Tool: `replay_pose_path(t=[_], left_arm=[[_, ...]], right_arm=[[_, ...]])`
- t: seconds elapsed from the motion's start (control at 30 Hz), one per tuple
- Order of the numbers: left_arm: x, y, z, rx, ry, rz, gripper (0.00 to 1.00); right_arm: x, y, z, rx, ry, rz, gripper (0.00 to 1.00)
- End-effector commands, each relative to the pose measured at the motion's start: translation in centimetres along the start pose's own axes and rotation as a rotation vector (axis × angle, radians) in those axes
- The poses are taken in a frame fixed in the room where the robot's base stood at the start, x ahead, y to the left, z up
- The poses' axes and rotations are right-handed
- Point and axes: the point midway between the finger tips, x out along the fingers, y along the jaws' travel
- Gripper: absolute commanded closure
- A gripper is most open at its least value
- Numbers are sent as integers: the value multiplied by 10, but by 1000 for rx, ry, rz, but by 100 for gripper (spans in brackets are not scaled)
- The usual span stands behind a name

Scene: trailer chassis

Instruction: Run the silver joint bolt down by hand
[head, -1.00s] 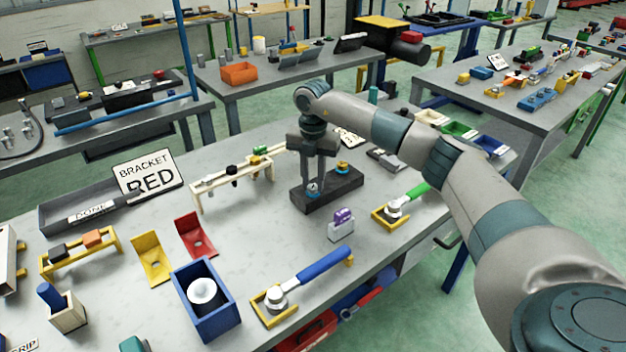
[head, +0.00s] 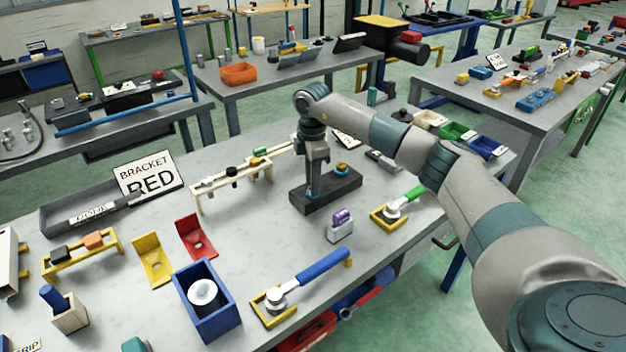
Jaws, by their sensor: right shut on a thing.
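My right gripper (head: 311,190) points straight down at the left part of a dark grey block (head: 338,194) on the workbench. It is shut on the silver joint bolt, which its fingers hide almost wholly. A small blue patch shows at the fingertips, low against the block's top. A second fitting (head: 341,169), orange-yellow with blue, sits on the right part of the block, apart from the gripper. My left gripper is not in view.
In front stand a small holder with a purple piece (head: 342,218), a green-handled wrench (head: 405,201) and a blue-handled wrench (head: 310,273) in yellow holders. A cream wooden rack (head: 236,178) stands left of the block. Bare bench (head: 262,225) lies between.

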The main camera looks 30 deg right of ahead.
Motion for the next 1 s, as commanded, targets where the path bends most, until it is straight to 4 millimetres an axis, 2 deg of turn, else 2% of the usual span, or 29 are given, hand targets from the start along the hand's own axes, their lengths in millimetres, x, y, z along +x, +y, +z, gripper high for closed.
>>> replay_pose_path(t=[0.03,0.6,1.0], left_arm=[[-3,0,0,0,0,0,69],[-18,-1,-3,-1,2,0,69],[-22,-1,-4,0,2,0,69]], right_arm=[[-8,4,-1,43,7,14,99],[-8,4,-1,552,12,14,99],[-7,5,-2,708,13,14,99]])
